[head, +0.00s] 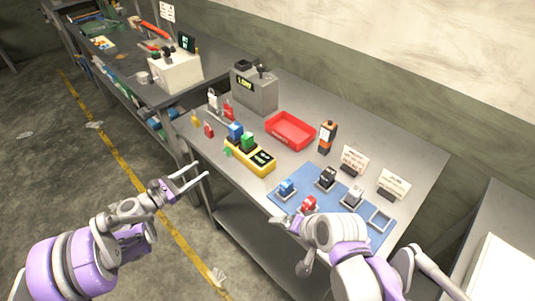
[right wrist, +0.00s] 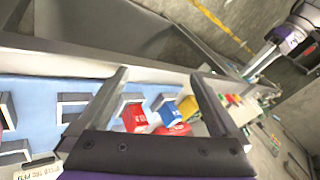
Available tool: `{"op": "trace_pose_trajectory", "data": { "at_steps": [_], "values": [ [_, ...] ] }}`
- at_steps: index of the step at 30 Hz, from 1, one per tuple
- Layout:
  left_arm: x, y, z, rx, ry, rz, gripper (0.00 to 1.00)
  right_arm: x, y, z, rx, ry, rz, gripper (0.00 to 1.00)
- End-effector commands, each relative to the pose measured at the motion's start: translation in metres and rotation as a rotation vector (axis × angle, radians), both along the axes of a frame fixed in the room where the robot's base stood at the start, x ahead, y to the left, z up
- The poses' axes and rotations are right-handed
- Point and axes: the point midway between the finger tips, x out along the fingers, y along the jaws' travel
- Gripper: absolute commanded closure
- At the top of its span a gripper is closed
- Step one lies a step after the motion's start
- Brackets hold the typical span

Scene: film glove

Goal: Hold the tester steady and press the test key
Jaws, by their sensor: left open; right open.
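No device is plainly labelled as the tester. An orange-and-black handheld device (head: 327,137) stands upright behind the blue mat. My left gripper (head: 188,181) is open and empty, left of the table's front edge, apart from the yellow unit. My right gripper (right wrist: 160,73) is open by the mat's front edge; in the head view its arm partly hides it. A red block (right wrist: 134,118) shows between its fingers in the wrist view.
The blue mat (head: 325,205) holds several square holders with blocks; one holder (head: 380,219) is empty. A red tray (head: 290,131), a grey box with a display (head: 254,90) and small signs (head: 393,184) stand behind.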

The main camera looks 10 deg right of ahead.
Motion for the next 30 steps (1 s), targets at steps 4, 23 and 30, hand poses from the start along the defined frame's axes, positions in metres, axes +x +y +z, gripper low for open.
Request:
{"op": "trace_pose_trajectory", "data": {
  "at_steps": [4, 23, 30],
  "values": [
    [0.000, 0.000, 0.000, 0.001, -0.001, 0.000, 0.50, 0.059, 0.012, 0.016, 0.387, 0.038, -0.349, 0.01],
    [0.000, 0.000, 0.000, 0.001, 0.000, 0.000, 0.50, 0.219, -0.009, 0.047, 1.604, 0.409, -1.235, 0.01],
    [0.000, 0.000, 0.000, 0.001, 0.000, 0.000, 0.50, 0.241, 0.003, 0.037, 1.622, 0.423, -1.244, 0.01]
  ]
}}
